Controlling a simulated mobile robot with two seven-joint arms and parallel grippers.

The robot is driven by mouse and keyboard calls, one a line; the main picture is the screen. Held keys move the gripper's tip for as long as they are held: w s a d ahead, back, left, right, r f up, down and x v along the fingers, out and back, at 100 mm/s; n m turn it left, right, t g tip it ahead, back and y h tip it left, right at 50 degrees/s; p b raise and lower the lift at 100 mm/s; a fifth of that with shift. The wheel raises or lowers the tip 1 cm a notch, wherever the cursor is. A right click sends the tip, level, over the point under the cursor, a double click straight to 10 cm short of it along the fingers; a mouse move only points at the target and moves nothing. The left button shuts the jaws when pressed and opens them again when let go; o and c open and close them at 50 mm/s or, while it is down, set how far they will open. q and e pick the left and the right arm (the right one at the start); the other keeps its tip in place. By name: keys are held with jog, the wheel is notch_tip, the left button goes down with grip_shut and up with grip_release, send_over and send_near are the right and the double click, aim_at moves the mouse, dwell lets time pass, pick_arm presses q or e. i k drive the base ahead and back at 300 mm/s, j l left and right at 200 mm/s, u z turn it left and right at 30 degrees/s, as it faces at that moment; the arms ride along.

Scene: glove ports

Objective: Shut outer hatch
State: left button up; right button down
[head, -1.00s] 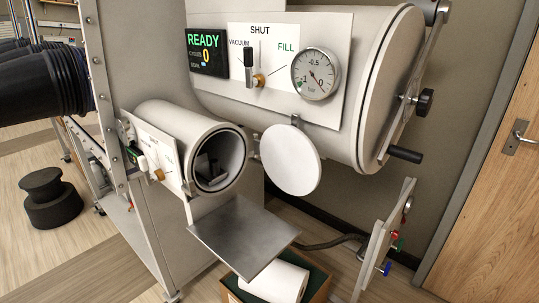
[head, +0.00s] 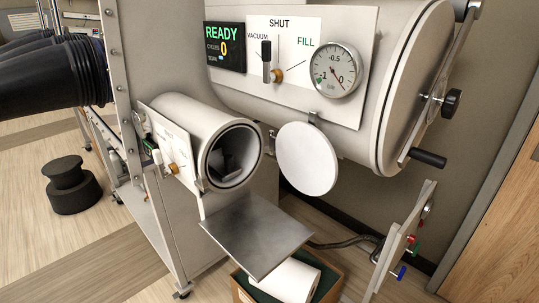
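The small antechamber (head: 200,125) is a white tube on the side of the glove box. Its outer end is open, and some dark grey shapes show inside. Its round white outer hatch (head: 306,159) stands swung open to the right of the mouth, apart from the rim. The large antechamber's round door (head: 421,92), with a crossbar and black handle, sits against the end of the big cylinder at the upper right. Neither of my grippers is in view.
A grey metal shelf (head: 257,236) sticks out below the small tube's mouth. Under it stands a box (head: 328,278) with a white roll (head: 287,281). A panel with coloured knobs (head: 402,245) stands at the right. A black stool (head: 71,185) is on the floor at left.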

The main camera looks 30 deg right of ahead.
aim_at(308, 159)
jog(key=l+u, duration=0.3)
jog(key=k+l+u, duration=0.15)
jog(key=l+u, duration=0.15)
jog(key=l, duration=0.15)
jog(key=k+l+u, duration=0.1)
jog(key=l, duration=0.2)
jog(key=k+l+u, duration=0.15)
jog(key=l+u, duration=0.1)
jog(key=l, duration=0.3)
jog(key=k+l, duration=0.2)
jog(key=l, duration=0.2)
jog(key=k+l, duration=0.2)
jog(key=l, duration=0.2)
jog(key=k+l+u, duration=0.1)
jog(key=l, duration=0.3)
jog(key=k+l, duration=0.3)
jog(key=l+u, duration=0.05)
jog(key=l, duration=0.05)
